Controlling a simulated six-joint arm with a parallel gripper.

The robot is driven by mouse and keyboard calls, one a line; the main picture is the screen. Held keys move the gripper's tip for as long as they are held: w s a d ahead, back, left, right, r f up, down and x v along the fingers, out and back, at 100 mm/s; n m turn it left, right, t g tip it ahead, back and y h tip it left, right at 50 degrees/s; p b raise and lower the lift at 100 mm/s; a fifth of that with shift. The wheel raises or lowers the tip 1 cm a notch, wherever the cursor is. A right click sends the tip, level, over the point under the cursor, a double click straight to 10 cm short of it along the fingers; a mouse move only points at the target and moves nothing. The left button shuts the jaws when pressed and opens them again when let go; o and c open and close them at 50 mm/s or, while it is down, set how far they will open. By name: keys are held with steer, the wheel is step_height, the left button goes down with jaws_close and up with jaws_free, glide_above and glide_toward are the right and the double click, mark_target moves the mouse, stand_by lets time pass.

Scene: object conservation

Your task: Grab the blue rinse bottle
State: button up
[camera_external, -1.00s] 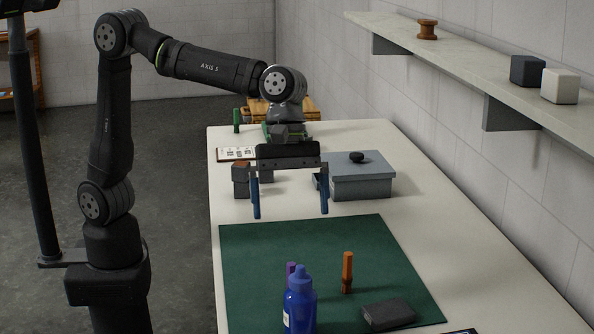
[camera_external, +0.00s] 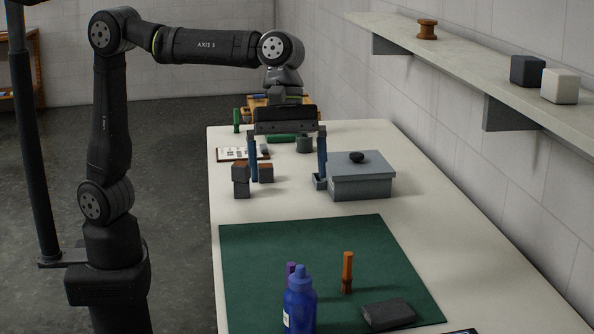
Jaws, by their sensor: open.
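The blue rinse bottle (camera_external: 300,304) stands upright at the front of the green mat (camera_external: 270,250), its base cut off by the bottom edge of the picture. A pale label shows on its left side. My gripper (camera_external: 288,182) is open and empty, with its two blue fingers pointing down and wide apart. It hangs above the table, well behind the bottle and higher than it.
An orange-brown peg (camera_external: 347,272), a dark grey block (camera_external: 388,314) and a purple item (camera_external: 291,268) are near the bottle. A grey lidded box (camera_external: 361,180) and small blocks (camera_external: 241,183) stand farther back. A wall shelf (camera_external: 470,60) runs along the right.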

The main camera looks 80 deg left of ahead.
steer(key=c, duration=0.4)
steer(key=shift+c, duration=0.2)
steer(key=n+t, duration=0.1)
steer(key=n, duration=0.3)
glide_toward(302, 291)
steer(key=x, duration=0.2)
steer(key=a+x, duration=0.1)
steer(key=x, duration=0.2)
steer(key=shift+s+f, duration=0.25)
steer(key=shift+w+a+x, duration=0.1)
steer(key=shift+w+x, duration=0.05)
steer(key=shift+x, duration=0.75)
steer(key=shift+w+a+x, duration=0.1)
steer(key=shift+x, duration=0.8)
steer(key=shift+w+a+x, duration=0.1)
steer(key=shift+w+x, duration=0.05)
steer(key=shift+x, duration=0.7)
